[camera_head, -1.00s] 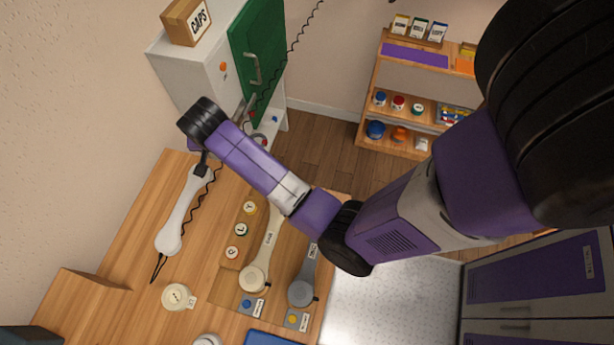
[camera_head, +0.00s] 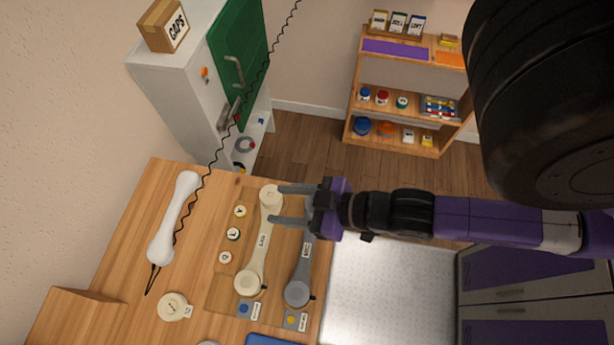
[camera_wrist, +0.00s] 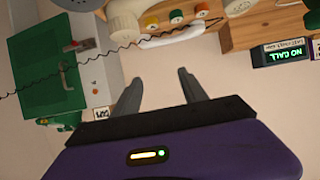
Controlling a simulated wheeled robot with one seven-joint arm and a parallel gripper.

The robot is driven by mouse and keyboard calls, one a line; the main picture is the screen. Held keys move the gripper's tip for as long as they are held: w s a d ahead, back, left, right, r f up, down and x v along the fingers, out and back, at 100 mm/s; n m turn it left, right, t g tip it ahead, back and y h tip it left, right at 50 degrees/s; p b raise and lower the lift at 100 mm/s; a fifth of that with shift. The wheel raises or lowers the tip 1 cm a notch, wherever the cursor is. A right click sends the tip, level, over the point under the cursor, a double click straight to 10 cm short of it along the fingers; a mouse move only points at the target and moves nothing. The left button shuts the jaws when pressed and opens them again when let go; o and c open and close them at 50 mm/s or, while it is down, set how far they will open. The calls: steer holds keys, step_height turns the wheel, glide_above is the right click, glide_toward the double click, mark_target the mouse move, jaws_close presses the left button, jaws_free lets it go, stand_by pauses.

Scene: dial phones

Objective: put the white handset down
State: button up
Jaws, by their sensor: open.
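The white handset (camera_head: 174,220) lies on the wooden table at the left in the head view, with a black coiled cord along its right side. It shows also in the wrist view (camera_wrist: 172,40), beyond my fingers. My gripper (camera_head: 279,205) is open and empty, well to the right of the white handset. In the head view its fingertips overlap the upper end of the cream handset (camera_head: 256,250); I cannot tell whether they touch it. In the wrist view nothing is between the fingers (camera_wrist: 160,88).
A grey handset (camera_head: 300,270) lies right of the cream one, partly behind my gripper. Several round lettered caps (camera_head: 234,234) stand between the white and cream handsets. A round cream piece (camera_head: 172,306) is near the front. A white cabinet with a green door (camera_head: 238,55) stands behind.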

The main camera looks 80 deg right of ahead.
steer(key=shift+o, duration=0.5)
steer(key=s+a+r+t, duration=0.2)
steer(key=s+a+r, duration=0.3)
steer(key=r, duration=0.4)
steer(key=shift+s+r+n+y, duration=0.15)
steer(key=shift+r+n+y, duration=0.05)
steer(key=shift+n+y, duration=0.1)
steer(key=shift+f, duration=0.1)
